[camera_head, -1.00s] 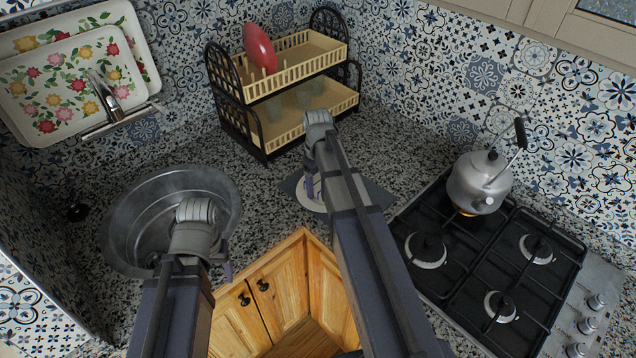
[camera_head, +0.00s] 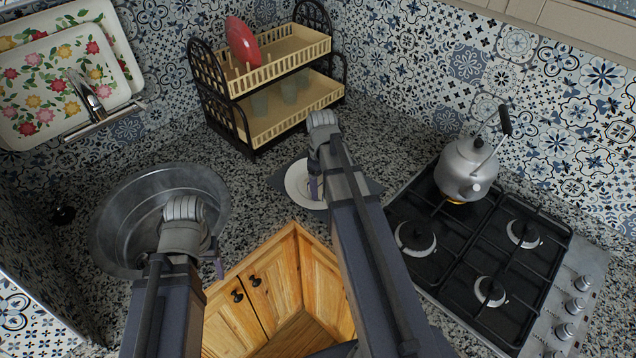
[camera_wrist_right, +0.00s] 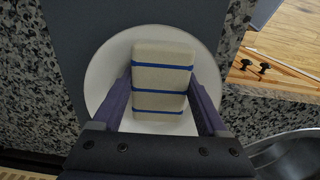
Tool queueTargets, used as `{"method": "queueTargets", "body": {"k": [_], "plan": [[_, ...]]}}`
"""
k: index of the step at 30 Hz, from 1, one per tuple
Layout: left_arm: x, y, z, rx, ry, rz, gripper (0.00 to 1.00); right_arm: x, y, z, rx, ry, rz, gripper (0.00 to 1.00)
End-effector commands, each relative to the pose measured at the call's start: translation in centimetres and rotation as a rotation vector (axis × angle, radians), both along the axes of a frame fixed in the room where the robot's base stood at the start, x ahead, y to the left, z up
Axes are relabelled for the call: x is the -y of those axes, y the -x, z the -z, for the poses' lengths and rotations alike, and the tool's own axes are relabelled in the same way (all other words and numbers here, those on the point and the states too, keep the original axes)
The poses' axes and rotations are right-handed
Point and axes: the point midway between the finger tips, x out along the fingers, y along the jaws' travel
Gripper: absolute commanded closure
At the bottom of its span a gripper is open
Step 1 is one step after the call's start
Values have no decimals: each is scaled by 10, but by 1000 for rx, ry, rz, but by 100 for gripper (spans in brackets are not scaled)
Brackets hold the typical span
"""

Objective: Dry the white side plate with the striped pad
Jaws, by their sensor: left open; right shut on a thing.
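The white side plate (camera_head: 296,186) lies on a dark mat (camera_head: 276,180) on the speckled counter. In the right wrist view the plate (camera_wrist_right: 103,82) shows behind the striped pad (camera_wrist_right: 162,78), a pale block with blue stripes. My right gripper (camera_wrist_right: 162,92) is shut on the pad, one finger on each side. The pad is over the plate; whether it touches the plate I cannot tell. In the head view my right gripper (camera_head: 316,188) is over the plate's right part, and the arm hides some of the plate. My left gripper (camera_head: 219,266) is open and empty, by the sink's right edge.
A metal sink (camera_head: 115,225) is at the left. A two-tier dish rack (camera_head: 290,118) with a red plate (camera_head: 242,42) stands behind. A gas stove (camera_head: 465,250) with a kettle (camera_head: 467,170) is at the right. Floral trays (camera_head: 45,95) lean at the back left.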

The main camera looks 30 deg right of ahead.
Motion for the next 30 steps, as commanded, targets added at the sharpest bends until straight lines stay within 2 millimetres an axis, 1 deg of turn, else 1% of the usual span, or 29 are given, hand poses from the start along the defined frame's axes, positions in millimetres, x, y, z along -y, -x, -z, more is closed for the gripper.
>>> {"method": "queueTargets", "body": {"k": [1,8,11,27,30], "plan": [[0,0,1,0,0,0,30,1,5,1,-10,3,2,100],[0,0,1,0,0,0,30,2,6,1,-12,4,2,100],[0,0,-3,0,0,0,30,2,7,-3,-13,5,2,100],[0,0,-53,0,0,0,30,3,13,-53,-6,3,1,100],[0,0,-59,0,0,0,30,3,14,-59,-6,3,1,100]]}}
